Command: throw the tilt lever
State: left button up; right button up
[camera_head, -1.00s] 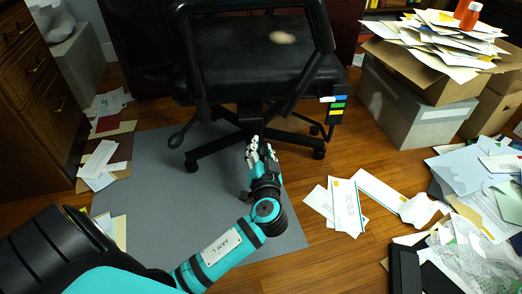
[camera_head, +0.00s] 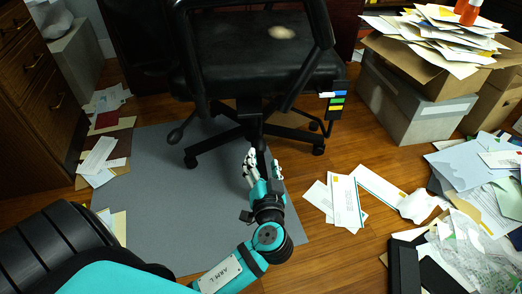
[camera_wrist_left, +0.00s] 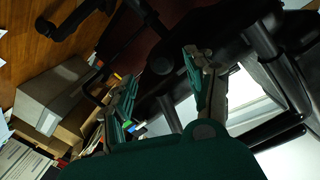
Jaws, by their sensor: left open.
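A black office chair (camera_head: 255,64) stands at the back of the grey floor mat (camera_head: 150,220). A small panel with blue, green and yellow labels (camera_head: 334,103) hangs at the seat's right edge; I cannot tell which of these belongs to the tilt lever. My left gripper (camera_head: 262,160) is open and empty, low in front of the chair base. In the left wrist view, its fingers (camera_wrist_left: 160,66) are spread below the chair's dark parts. My right gripper is not in view.
Grey and cardboard boxes (camera_head: 405,104) with piled papers stand at the back right. Loose papers (camera_head: 345,202) lie right of the mat, with more heaped at the far right. A wooden drawer cabinet (camera_head: 38,110) bounds the left. The mat's middle is clear.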

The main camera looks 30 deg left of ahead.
pick_arm(q)
jog(key=shift+v, duration=2.55)
